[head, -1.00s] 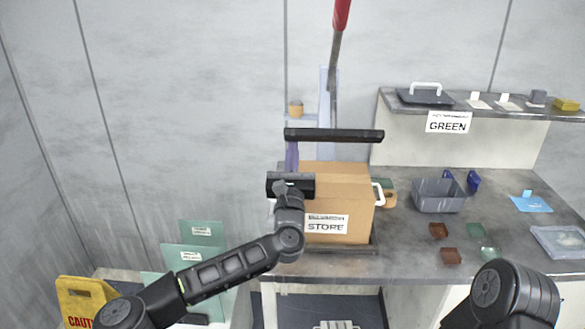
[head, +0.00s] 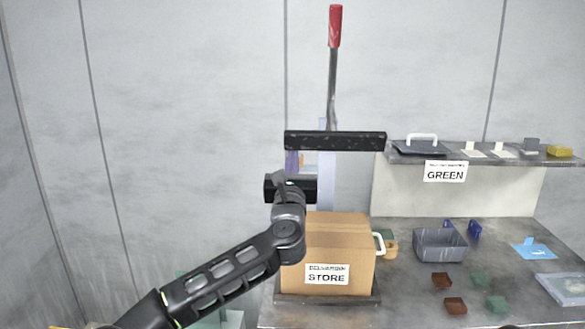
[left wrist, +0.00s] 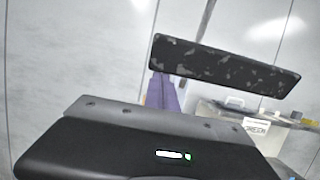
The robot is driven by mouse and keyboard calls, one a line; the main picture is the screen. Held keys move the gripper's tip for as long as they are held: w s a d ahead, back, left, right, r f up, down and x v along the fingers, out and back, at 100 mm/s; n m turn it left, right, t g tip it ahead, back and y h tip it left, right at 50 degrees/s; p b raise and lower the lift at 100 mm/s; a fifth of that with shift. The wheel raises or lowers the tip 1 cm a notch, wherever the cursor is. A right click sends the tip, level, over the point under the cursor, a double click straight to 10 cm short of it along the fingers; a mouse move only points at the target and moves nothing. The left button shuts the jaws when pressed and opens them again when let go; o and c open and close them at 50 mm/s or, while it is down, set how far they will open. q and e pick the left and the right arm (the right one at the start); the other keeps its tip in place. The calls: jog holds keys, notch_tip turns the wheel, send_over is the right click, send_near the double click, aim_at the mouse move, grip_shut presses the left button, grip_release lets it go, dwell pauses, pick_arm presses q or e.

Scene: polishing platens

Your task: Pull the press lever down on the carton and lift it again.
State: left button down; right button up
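The press lever (head: 332,82) has a red grip (head: 335,26) and stands nearly upright behind a wide black bar (head: 345,141). The brown carton (head: 349,231), labelled STORE, sits below, with a clear gap under the bar. My left gripper (head: 291,163) is just under the bar's left end, its purple fingers pointing up and appearing together. In the left wrist view the fingers (left wrist: 166,92) run up to the speckled bar (left wrist: 225,65), which hides their tips. I cannot tell whether they touch it. My right gripper is not in view.
Right of the carton, the bench (head: 400,308) holds a grey bin (head: 440,246), several small brown and green pieces and a clear tray (head: 565,286). A shelf (head: 480,158) with a GREEN sign (head: 445,171) stands behind. The wall space left of the lever is free.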

pick_arm(q)
jog(key=shift+s+d+r, duration=0.1)
jog(key=shift+s+r, duration=0.05)
jog(key=shift+r, duration=0.35)
jog(key=shift+s+r, duration=0.15)
jog(key=shift+r, duration=0.3)
jog(key=s+f+b, duration=0.3)
jog(key=s+f, duration=0.1)
jog(key=s, duration=0.2)
jog(key=shift+s+b, duration=0.35)
jog(key=shift+f, duration=0.15)
